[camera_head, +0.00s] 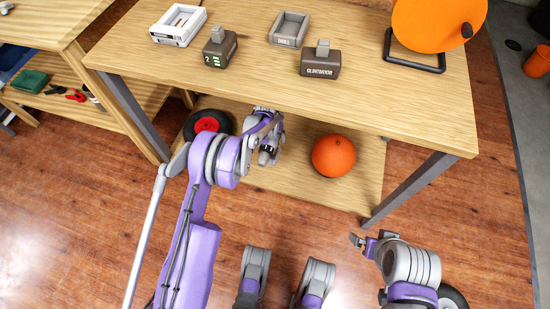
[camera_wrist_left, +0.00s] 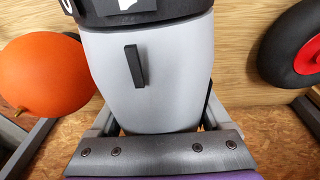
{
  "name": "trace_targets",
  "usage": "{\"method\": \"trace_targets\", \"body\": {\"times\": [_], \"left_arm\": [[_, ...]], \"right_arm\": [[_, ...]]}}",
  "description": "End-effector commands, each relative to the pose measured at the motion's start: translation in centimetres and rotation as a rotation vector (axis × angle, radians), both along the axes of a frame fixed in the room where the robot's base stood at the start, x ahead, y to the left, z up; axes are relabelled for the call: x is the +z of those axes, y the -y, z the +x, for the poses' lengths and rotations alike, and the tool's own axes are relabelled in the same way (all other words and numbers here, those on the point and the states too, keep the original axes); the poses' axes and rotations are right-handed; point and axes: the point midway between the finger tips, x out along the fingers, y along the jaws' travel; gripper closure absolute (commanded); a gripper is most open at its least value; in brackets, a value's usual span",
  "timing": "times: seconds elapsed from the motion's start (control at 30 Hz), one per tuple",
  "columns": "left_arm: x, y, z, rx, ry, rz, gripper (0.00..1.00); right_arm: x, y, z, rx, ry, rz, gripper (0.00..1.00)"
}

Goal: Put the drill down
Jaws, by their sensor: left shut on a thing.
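My left gripper (camera_head: 268,150) is low in front of the workbench edge, above the lower shelf. In the left wrist view it is shut on the drill (camera_wrist_left: 150,75), whose grey body with a black band fills the middle. Only part of the drill shows there, and in the head view the arm mostly hides it. A small grey tray labelled DRILL (camera_head: 274,39) stands empty on the workbench top (camera_head: 255,85). My right gripper (camera_head: 360,240) is at the lower right, away from the bench; its jaws are too unclear to judge.
On the bench top are a white tray (camera_head: 178,38), two dark battery-like blocks (camera_head: 220,52) (camera_head: 320,66) and an orange reel (camera_head: 425,25). The lower shelf (camera_head: 300,185) holds an orange ball (camera_head: 333,155). A black wheel with a red hub (camera_head: 207,124) is left of my gripper. The front bench top is clear.

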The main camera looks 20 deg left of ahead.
Motion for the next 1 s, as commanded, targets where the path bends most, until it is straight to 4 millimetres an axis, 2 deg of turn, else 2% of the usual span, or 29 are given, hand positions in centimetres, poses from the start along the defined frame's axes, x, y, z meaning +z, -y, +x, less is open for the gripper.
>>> {"method": "trace_targets", "body": {"times": [0.13, 0.4, 0.67, 0.9, 1.0], "left_arm": [[-1.3, 0.0, 0.1, 0.0, 0.002, -0.001, 1.0], [-5.5, 0.0, 0.1, 0.0, 0.002, -0.001, 1.0], [-7.1, 0.0, 0.0, 0.0, 0.002, -0.001, 1.0], [-9.9, 0.0, 0.1, 0.0, 0.002, -0.001, 1.0], [-10.1, 0.0, 0.0, 0.0, 0.002, -0.001, 1.0]], "right_arm": [[-0.4, 0.0, 0.0, 0.0, -0.001, 0.0, 0.0], [-1.4, 0.0, 0.2, 0.0, -0.001, 0.0, 0.0], [-1.6, 0.0, 0.3, 0.0, -0.001, 0.0, 0.0], [-2.1, 0.0, 0.4, 0.0, 0.0, 0.0, 0.0], [-2.1, 0.0, 0.4, 0.0, 0.0, 0.0, 0.0]]}}
